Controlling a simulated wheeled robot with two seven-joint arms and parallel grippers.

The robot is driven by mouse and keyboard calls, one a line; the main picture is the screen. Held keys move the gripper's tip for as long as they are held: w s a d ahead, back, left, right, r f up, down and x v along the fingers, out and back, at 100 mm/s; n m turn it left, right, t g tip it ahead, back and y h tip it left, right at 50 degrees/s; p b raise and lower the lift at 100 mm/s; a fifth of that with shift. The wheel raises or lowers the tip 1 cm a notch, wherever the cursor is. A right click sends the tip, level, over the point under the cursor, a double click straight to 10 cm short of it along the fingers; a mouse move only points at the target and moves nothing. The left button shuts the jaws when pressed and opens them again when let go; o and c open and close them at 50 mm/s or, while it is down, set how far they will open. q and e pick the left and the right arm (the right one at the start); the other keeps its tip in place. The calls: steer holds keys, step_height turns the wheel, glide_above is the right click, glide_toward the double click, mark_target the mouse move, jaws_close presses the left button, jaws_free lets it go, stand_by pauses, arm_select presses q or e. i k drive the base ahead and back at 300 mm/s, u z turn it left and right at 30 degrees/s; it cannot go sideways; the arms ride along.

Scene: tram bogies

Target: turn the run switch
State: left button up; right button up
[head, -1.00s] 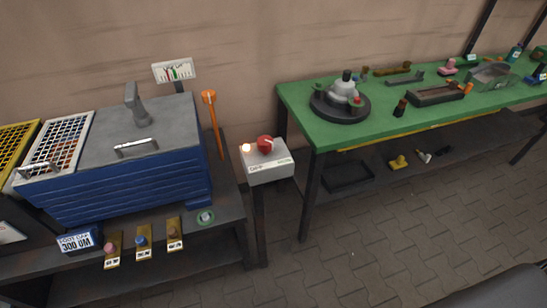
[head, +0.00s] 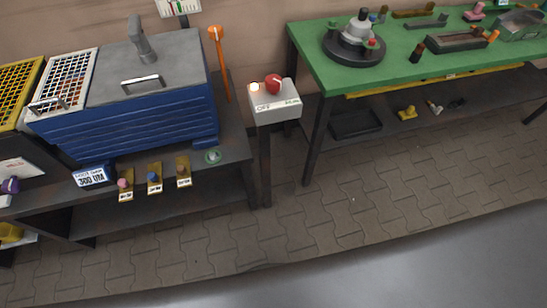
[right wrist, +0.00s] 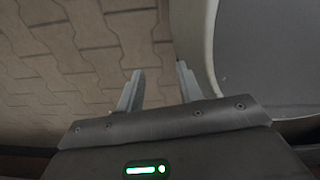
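The run switch is a red knob (head: 273,84) on top of a small white box (head: 275,107) on a dark post, between the blue machine and the green table in the head view. A lit lamp (head: 254,87) glows on the box beside the knob. The box's front label reads OFF at its left end; the right-hand word is too small to read surely. My right gripper (right wrist: 158,90) is open and empty in the right wrist view, above the paved floor and far from any object. My left gripper is not in view.
A blue lidded machine (head: 140,120) stands on a dark bench at left, with several small tagged pegs along the bench front. An orange lever (head: 221,65) rises left of the switch box. A green table (head: 400,75) with parts stands at right. Paved floor (head: 340,215) lies clear in front.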

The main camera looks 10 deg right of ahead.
mark_target(272, 82)
steer(key=z, duration=0.35)
steer(key=k, duration=1.15)
steer(key=u, duration=0.35)
